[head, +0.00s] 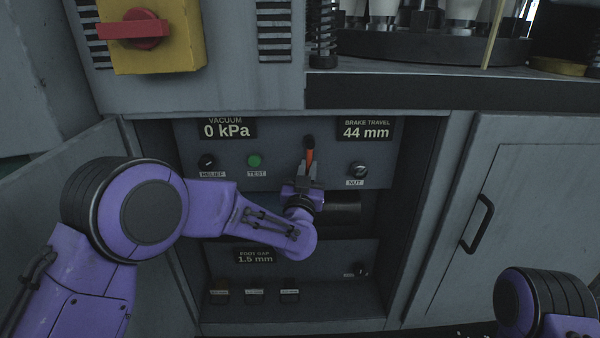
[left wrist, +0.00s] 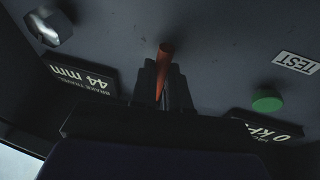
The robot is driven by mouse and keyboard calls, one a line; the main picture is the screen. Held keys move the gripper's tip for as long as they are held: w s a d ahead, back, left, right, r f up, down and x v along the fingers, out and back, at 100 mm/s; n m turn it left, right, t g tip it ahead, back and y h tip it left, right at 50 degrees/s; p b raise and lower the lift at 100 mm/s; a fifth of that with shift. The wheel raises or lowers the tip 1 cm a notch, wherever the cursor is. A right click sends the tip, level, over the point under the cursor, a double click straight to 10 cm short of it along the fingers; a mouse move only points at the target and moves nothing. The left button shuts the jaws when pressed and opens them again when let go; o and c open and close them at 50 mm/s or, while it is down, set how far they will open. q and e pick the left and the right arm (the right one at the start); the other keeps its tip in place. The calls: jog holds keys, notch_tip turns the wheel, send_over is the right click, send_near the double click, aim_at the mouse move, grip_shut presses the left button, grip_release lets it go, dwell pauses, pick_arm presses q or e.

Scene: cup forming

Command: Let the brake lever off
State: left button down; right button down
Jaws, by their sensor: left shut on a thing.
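The brake lever (head: 310,157) is an orange-red bar with a dark knob at its top, on the panel inside the open cabinet. My left gripper (head: 309,172) is shut on the lever, below the knob. In the left wrist view the orange lever (left wrist: 166,62) runs between the dark fingers of my left gripper (left wrist: 165,88). The brake travel display (head: 366,129) to the right of the lever reads 44 mm. My right gripper is out of view; only part of my right arm shows at the lower right.
The panel also carries a vacuum display (head: 227,129) reading 0 kPa, a relief knob (head: 207,162), a green test button (head: 254,161) and a nut knob (head: 358,170). A foot gap display (head: 255,257) reads 1.5 mm. Cabinet walls close in on both sides.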

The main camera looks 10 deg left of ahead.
pick_arm(q)
jog(key=shift+w+d+r+n, duration=0.1)
jog(key=shift+d+r+n, duration=0.05)
jog(key=shift+r+n, duration=0.3)
jog(key=c, duration=1.1)
grip_release()
jog(key=shift+f, duration=0.2)
jog(key=p+v, duration=0.1)
jog(key=v, duration=0.9)
jog(key=shift+s+f, duration=0.25)
